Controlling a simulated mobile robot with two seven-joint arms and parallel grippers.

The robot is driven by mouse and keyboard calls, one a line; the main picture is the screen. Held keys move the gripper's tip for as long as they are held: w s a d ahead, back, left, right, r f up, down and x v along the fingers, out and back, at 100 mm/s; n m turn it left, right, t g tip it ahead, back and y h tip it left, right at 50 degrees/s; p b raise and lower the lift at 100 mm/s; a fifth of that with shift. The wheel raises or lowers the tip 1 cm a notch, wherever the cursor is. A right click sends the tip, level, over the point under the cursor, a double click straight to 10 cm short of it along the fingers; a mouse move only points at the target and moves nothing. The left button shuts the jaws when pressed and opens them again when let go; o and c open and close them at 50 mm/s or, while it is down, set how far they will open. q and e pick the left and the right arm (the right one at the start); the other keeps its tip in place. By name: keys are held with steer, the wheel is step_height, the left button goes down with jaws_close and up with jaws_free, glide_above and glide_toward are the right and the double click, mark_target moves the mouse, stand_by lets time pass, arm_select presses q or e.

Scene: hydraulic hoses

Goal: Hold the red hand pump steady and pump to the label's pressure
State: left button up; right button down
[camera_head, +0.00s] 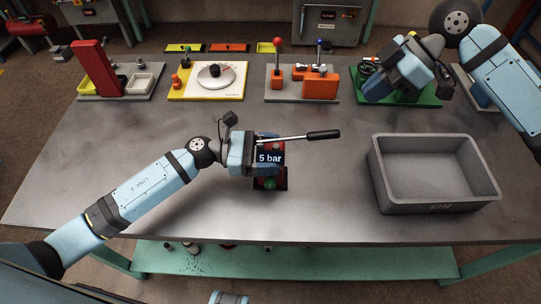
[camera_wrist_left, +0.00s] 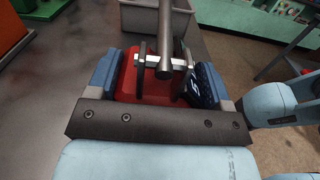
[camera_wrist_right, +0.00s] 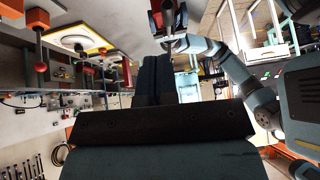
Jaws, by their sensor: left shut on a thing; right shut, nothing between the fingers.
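The red hand pump (camera_wrist_left: 130,88) stands on the table in the middle of the head view, mostly covered by my left gripper. Its dark label (camera_head: 270,158) reads "5 bar". The pump's metal lever with a black handle (camera_head: 323,134) points right and slightly up. My left gripper (camera_head: 262,158) is shut on the pump body; in the left wrist view its blue fingers sit on either side of the red body. My right gripper (camera_wrist_right: 157,75) is shut and empty, at the upper right above a green-based station. No gauge reading is legible.
A grey bin (camera_head: 432,205) stands right of the pump. Along the back edge stand a red block station (camera_head: 97,68), a yellow-edged dial board (camera_head: 207,88), an orange lever station (camera_head: 302,85) and the green base (camera_head: 428,97). The table left of the pump is clear.

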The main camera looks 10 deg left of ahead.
steer(key=s+a+r+t+h, duration=0.1)
steer(key=a+r+h, duration=0.3)
steer(key=a+r, duration=0.2)
steer(key=shift+s+r+h, duration=0.25)
steer(key=shift+r+h, duration=0.05)
steer(key=shift+r, duration=0.3)
glide_above(323, 132)
steer(key=w, duration=0.1)
steer(key=w+d+x, duration=0.1)
steer(key=d+x, duration=0.1)
steer(key=x, duration=0.8)
steer(key=shift+s+d+f, duration=0.1)
steer(key=shift+f, duration=0.9)
steer(key=shift+s+d+f, duration=0.1)
steer(key=shift+s+f, duration=0.05)
steer(key=shift+f, duration=0.8)
